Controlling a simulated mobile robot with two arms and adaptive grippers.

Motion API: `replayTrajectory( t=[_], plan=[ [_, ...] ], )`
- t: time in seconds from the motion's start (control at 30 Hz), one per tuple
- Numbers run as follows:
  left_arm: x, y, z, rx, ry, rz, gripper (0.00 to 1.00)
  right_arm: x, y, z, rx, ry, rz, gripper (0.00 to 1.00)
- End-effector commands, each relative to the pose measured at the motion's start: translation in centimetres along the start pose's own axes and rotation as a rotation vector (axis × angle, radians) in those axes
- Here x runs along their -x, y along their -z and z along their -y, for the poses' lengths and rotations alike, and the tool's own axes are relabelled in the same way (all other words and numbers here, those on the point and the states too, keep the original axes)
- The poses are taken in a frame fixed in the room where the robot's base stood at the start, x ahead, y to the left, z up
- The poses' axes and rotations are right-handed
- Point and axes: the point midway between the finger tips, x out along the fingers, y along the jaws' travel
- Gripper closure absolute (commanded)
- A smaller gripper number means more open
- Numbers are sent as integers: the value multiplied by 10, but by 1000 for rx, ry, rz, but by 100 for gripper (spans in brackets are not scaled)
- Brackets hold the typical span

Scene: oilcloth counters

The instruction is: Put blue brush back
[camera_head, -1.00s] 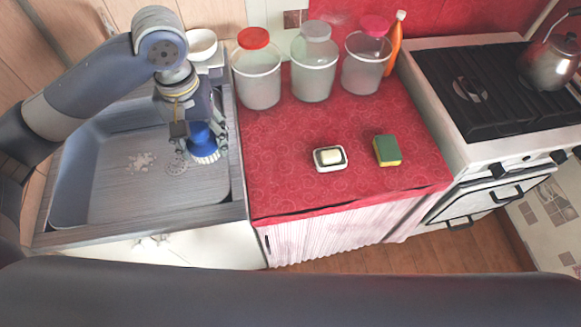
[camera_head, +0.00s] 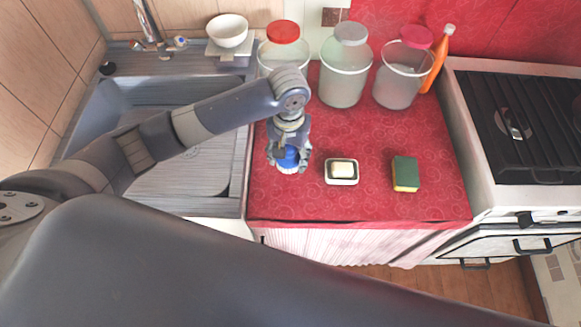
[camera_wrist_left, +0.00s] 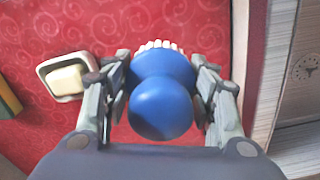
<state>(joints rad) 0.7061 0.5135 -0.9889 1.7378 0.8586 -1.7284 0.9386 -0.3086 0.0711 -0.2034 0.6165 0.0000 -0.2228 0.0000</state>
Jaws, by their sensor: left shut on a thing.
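The blue brush (camera_head: 288,159) has a round knob handle and pale bristles. It is held between the fingers of my left gripper (camera_head: 289,163), which is shut on it. In the head view it is over the left part of the red counter, left of the soap dish. In the left wrist view the brush (camera_wrist_left: 162,95) fills the space between both fingers, with white bristle tips showing at its far side. I cannot tell whether the bristles touch the counter. My right gripper is not in view.
A soap dish (camera_head: 341,180) with soap and a green-yellow sponge (camera_head: 405,174) lie on the red counter (camera_head: 300,200). Several lidded jars (camera_head: 345,75) and an orange bottle (camera_head: 437,62) stand behind. The sink (camera_head: 110,105) is left, the stove (camera_head: 515,120) right.

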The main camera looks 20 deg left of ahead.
Motion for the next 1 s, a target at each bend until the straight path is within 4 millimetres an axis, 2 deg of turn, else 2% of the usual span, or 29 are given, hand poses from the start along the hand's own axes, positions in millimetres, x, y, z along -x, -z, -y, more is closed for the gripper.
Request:
replayTrajectory(
  t=[0.43,0.87,0.9,0.97,1.0],
  plan=[
    [-55,0,0,1,1,0,70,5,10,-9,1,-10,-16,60],
    [-63,0,0,1,0,-1,70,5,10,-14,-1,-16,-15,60],
    [-64,0,0,1,0,-2,43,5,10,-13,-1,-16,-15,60],
    [-64,0,0,0,0,-2,29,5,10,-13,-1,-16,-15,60],
    [-64,0,0,0,0,-2,27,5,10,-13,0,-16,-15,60]
  ],
)
